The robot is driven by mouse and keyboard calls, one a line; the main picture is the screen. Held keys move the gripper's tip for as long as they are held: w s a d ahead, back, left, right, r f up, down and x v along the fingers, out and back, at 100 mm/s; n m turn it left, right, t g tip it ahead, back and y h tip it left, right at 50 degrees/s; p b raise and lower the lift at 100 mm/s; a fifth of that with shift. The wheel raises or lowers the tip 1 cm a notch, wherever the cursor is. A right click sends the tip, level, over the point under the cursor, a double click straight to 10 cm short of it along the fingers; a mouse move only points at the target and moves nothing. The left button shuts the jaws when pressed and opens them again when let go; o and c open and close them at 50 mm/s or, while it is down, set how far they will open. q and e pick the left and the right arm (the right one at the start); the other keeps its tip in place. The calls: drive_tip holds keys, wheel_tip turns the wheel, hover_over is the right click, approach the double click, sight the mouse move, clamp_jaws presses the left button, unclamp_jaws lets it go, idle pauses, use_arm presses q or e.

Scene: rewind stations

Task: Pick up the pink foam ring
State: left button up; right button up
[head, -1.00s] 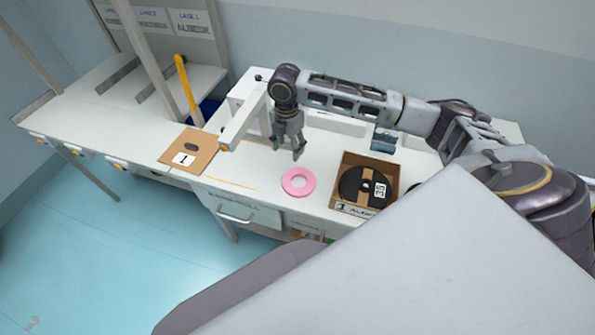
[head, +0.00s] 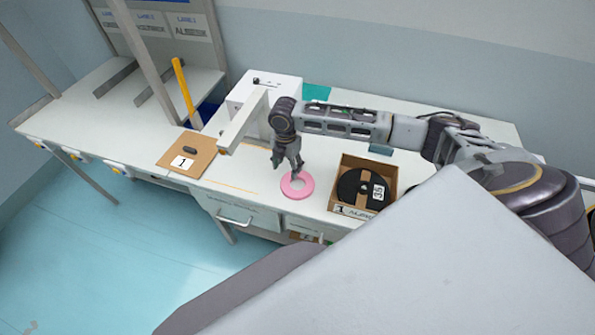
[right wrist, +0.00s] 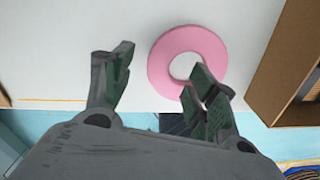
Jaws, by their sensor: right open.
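The pink foam ring (head: 297,193) lies flat on the white bench near its front edge. It also shows in the right wrist view (right wrist: 159,62), ahead of the fingertips and towards the right finger. My right gripper (head: 287,168) is above the ring's back left side. In the right wrist view the gripper (right wrist: 160,72) has its two fingers wide apart with nothing between them. The right finger overlaps the ring's near right edge in the picture; I cannot tell whether they touch. My left gripper is not in view.
An open cardboard box (head: 390,163) with a black reel (head: 350,187) stands right of the ring. A white machine with a bar (head: 241,123) stands to the left. A brown board marked 1 (head: 200,152) lies further left. Bare bench surrounds the ring's left side.

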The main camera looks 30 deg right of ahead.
sight(288, 178)
drive_tip(key=shift+f, duration=0.2)
drive_tip(key=shift+s+a+f+p, duration=0.15)
drive_tip(key=shift+f+p, duration=0.1)
drive_tip(key=shift+f, duration=1.05)
drive_tip(key=shift+s+a+f+p, duration=0.1)
drive_tip(key=shift+f+p, duration=0.1)
drive_tip(key=shift+f, duration=1.05)
drive_tip(key=c, duration=0.8)
